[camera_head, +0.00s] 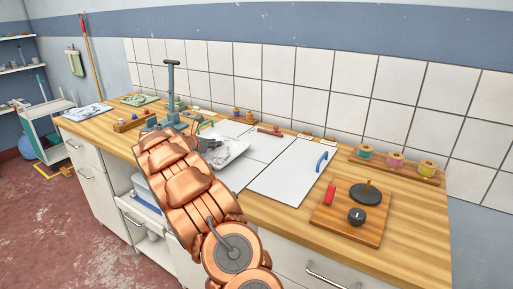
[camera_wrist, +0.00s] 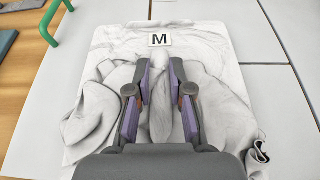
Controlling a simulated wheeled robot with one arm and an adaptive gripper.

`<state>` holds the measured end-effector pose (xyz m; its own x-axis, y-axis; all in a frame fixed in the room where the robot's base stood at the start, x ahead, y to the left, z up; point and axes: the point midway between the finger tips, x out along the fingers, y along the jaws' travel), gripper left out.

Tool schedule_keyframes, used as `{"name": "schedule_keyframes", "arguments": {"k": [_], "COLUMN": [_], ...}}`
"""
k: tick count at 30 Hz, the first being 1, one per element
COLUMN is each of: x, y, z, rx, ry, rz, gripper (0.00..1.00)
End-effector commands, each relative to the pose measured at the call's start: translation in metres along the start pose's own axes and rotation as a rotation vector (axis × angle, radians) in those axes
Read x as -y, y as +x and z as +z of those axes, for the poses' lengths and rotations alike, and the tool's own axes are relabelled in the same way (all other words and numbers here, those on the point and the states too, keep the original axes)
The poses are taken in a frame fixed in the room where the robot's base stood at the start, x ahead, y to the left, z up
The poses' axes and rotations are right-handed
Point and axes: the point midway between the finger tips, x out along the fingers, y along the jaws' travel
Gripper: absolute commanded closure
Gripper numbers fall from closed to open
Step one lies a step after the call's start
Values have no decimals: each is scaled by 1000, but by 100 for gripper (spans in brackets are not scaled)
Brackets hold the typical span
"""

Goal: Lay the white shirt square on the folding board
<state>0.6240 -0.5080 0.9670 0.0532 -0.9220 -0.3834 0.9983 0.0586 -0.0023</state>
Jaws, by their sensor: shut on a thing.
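The folding board (camera_head: 290,172) is made of pale panels with dark seams, and a bare panel also shows in the wrist view (camera_wrist: 287,115). In the head view the shirt (camera_head: 232,149) is over the board's left part. My copper arm hides some of the shirt and the board there.
Green (camera_head: 206,126) and blue (camera_head: 321,161) handles stand on the board. A wooden block with a black knob (camera_head: 357,216) is at the right, below a rack of thread spools (camera_head: 396,160). A blue-grey stand (camera_head: 174,95) rises at the left. The board's right panel is clear.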

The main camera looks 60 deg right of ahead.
Motion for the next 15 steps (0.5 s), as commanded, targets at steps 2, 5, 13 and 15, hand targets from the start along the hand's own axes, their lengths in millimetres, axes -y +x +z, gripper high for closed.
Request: {"name": "schedule_keyframes", "arguments": {"k": [2, 5, 13, 15], "x": [7, 14, 44, 51], "y": [7, 17, 62, 73], "z": [1, 5, 25, 30], "rx": [1, 1, 1, 1], "ry": [7, 10, 10, 10], "rz": [-13, -19, -20, -18], "gripper": [100, 100, 100, 100]}}
